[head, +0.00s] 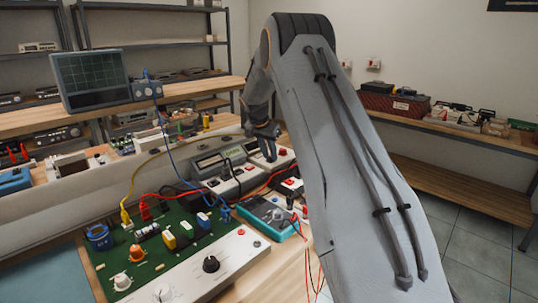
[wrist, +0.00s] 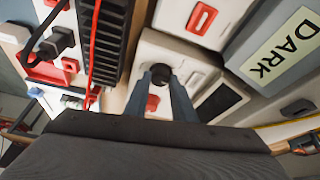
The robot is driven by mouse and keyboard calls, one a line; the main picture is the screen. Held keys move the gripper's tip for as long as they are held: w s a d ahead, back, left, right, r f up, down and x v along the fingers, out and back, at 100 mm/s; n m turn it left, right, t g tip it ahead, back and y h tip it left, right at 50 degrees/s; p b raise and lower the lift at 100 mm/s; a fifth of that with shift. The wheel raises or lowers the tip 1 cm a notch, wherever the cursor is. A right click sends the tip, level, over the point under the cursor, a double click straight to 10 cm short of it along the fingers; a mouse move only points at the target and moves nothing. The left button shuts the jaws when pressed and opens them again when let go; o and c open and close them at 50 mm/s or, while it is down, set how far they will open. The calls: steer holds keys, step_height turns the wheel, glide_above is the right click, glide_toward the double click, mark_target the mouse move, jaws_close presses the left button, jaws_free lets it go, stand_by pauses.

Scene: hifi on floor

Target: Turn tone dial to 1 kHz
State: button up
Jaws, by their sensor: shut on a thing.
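The tone dial, a small black round knob (wrist: 160,71), sits on a white box (wrist: 182,50) in the wrist view. My gripper (wrist: 160,80) has one blue-grey finger on each side of the knob and is shut on it. The knob's pointer and scale marks cannot be read. In the head view my gripper (head: 267,145) reaches down over the row of white boxes at the back of the bench. It hides the knob there.
Beside the dial are a red button (wrist: 152,103) and a dark display (wrist: 218,103). A grey box labelled DARK (wrist: 283,45) stands close by. A green circuit board (head: 180,243), a teal multimeter (head: 268,216) and loose wires lie in front.

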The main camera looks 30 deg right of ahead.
steer(key=o, duration=1.1)
steer(key=shift+c, duration=0.2)
steer(key=shift+r, duration=0.15)
steer(key=b+v, duration=0.1)
steer(key=v, duration=0.6)
steer(key=shift+s+r, duration=0.2)
steer(key=shift+a, duration=0.1)
